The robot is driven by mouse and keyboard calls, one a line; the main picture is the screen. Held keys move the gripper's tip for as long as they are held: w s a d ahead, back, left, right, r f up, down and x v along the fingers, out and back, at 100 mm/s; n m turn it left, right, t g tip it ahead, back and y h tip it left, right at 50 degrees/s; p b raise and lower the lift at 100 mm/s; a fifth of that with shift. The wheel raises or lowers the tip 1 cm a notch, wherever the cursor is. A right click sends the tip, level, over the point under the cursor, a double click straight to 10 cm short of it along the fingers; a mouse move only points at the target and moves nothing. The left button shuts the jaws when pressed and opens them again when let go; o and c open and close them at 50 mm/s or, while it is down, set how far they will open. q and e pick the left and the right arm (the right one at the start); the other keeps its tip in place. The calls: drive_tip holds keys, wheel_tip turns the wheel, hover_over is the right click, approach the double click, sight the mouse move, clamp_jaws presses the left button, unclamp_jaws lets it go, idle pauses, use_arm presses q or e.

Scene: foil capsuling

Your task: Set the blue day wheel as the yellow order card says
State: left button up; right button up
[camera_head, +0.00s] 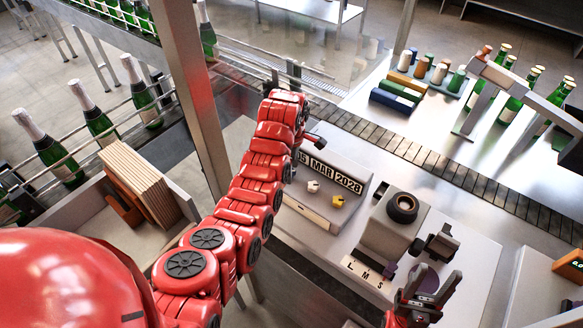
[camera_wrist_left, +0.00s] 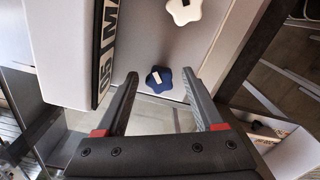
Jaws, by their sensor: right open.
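In the head view my red left arm hides the blue wheel and most of that gripper. The date display (camera_head: 332,172) shows MAR 2028, with a day ending in 5 and partly covered. My right gripper (camera_head: 433,284) is open at the lower right. I cannot make out the yellow order card.
A white wheel (camera_head: 313,186) and a yellow wheel (camera_head: 337,201) sit beside the blue one. A grey machine with a black ring (camera_head: 402,207) and an L M S plate (camera_head: 367,277) stand to the right. A conveyor (camera_head: 430,158) runs behind.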

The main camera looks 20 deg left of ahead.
use_arm(q)
wheel_tip(320, 180, up, 4)
drive_tip(key=p, duration=0.3)
drive_tip(key=shift+f, duration=0.1)
drive_tip(key=shift+b, duration=0.35)
drive_tip(key=shift+a+r, duration=0.1)
drive_tip(key=shift+r, duration=0.85)
wheel_tip(320, 180, up, 12)
drive_tip(key=b, duration=0.2)
drive_tip(key=shift+f, duration=0.15)
